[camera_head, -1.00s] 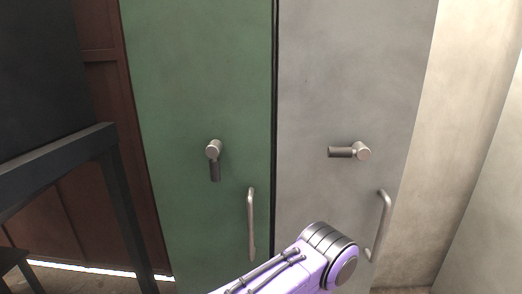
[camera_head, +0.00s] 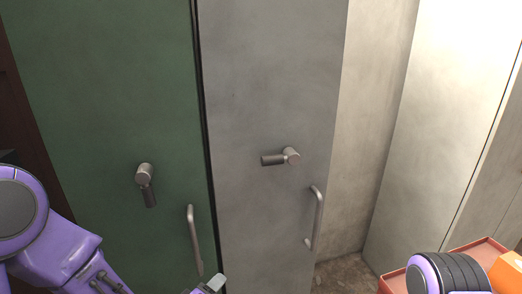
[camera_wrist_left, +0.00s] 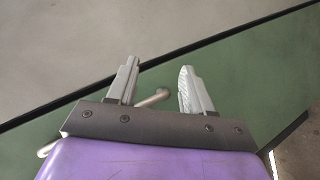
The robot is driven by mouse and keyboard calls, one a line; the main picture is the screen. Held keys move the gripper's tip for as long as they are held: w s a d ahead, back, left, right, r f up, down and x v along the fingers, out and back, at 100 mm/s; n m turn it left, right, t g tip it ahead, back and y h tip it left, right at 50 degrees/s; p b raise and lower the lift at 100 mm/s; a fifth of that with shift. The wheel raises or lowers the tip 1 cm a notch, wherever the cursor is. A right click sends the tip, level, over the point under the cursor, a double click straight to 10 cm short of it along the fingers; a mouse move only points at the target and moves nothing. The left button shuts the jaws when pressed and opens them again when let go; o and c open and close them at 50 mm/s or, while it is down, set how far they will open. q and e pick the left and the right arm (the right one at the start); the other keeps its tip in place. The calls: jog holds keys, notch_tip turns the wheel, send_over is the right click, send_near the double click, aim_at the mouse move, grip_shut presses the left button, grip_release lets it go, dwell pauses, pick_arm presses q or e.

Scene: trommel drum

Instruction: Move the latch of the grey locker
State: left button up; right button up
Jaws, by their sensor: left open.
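The grey locker (camera_head: 265,90) stands in the middle of the head view. Its latch (camera_head: 280,158) is a short metal lever lying horizontally, its dark grip pointing left from the round pivot. The grey locker's bar handle (camera_head: 315,218) is lower right of it. My left gripper shows only as a fingertip at the bottom edge of the head view (camera_head: 213,284), below and left of the latch. In the left wrist view the gripper (camera_wrist_left: 160,70) is open, with no object between its fingertips. A metal rod (camera_wrist_left: 155,97) shows behind the fingers, against the green door. My right gripper is out of view.
The green locker (camera_head: 100,80) adjoins on the left, with its own latch (camera_head: 146,185) hanging down and a bar handle (camera_head: 194,240). An orange-red tray (camera_head: 480,252) is at the lower right, near my right arm. A pale wall (camera_head: 375,120) stands right of the lockers.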

pick_arm(q)
jog(key=w+d+r+t+h, duration=0.1)
jog(key=d+r, duration=0.1)
jog(key=r, duration=0.4)
jog(key=w+d+r+t+h, duration=0.1)
jog(key=w+d+r+t, duration=0.1)
jog(key=r, duration=0.5)
jog(key=t+h+p, duration=0.2)
jog(key=h, duration=0.2)
send_near(268, 164)
jog(key=p+x, duration=0.4)
jog(key=x, duration=0.5)
jog(key=shift+w+d+r, duration=0.1)
jog(key=shift+w+r, duration=0.05)
jog(key=shift+w+d, duration=0.1)
jog(key=shift+w, duration=0.2)
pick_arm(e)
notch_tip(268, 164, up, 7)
pick_arm(q)
jog(key=shift+c, duration=0.4)
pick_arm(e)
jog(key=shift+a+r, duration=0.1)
pick_arm(q)
grip_shut()
